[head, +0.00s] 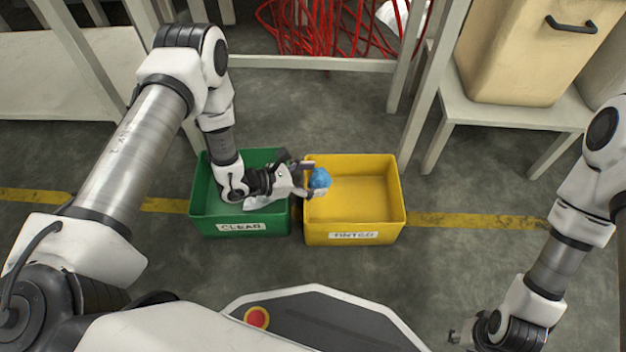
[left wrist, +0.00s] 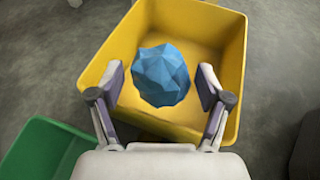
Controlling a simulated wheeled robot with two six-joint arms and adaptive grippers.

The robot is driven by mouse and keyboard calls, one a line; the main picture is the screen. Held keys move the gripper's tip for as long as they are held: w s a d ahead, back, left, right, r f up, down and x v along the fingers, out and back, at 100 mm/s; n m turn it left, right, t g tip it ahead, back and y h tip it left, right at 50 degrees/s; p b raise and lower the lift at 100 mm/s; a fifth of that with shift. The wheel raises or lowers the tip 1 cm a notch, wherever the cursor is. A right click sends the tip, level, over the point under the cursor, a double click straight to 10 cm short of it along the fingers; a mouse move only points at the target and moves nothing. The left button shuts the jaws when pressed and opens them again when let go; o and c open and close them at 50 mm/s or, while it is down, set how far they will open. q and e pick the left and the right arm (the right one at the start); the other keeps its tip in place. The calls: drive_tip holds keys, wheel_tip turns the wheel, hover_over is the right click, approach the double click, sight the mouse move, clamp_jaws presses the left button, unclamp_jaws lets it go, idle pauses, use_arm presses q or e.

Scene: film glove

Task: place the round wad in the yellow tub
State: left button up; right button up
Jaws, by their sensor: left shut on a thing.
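The round wad (head: 320,179) is blue and faceted. It shows between the fingers of my left gripper (head: 309,179), which is shut on it. The left wrist view shows the wad (left wrist: 161,75) over the yellow tub (left wrist: 235,50). In the head view the wad is over the left part of the yellow tub (head: 355,215), which has a "TINTED" label; its visible floor is bare. The height of the wad above that floor is hard to tell. My right gripper (head: 458,337) is at the bottom right, small and partly hidden, away from the tubs.
A green tub (head: 215,228) labelled "CLEAR" stands just left of the yellow tub, under my left arm, which hides part of its inside. A bench with a tan bin (head: 510,60) is at the back right. Red cables (head: 330,25) lie at the back. Floor in front is clear.

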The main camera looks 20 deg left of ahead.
use_arm(q)
drive_tip(key=shift+f+b, duration=0.45)
drive_tip(key=shift+f, duration=0.15)
drive_tip(key=o, duration=1.1)
drive_tip(key=shift+r+p, duration=0.3)
drive_tip(key=shift+r, duration=0.05)
drive_tip(key=shift+r+p, duration=0.55)
drive_tip(key=shift+r, duration=0.1)
drive_tip(key=p+v, duration=0.1)
drive_tip(key=v, duration=0.3)
drive_tip(key=p+v, duration=0.2)
drive_tip(key=v, duration=0.1)
drive_tip(key=p+v, duration=0.1)
drive_tip(key=v, duration=0.3)
drive_tip(key=shift+s+a+f+p, duration=0.15)
drive_tip(key=shift+s+a+p, duration=0.15)
drive_tip(key=shift+a+p, duration=0.1)
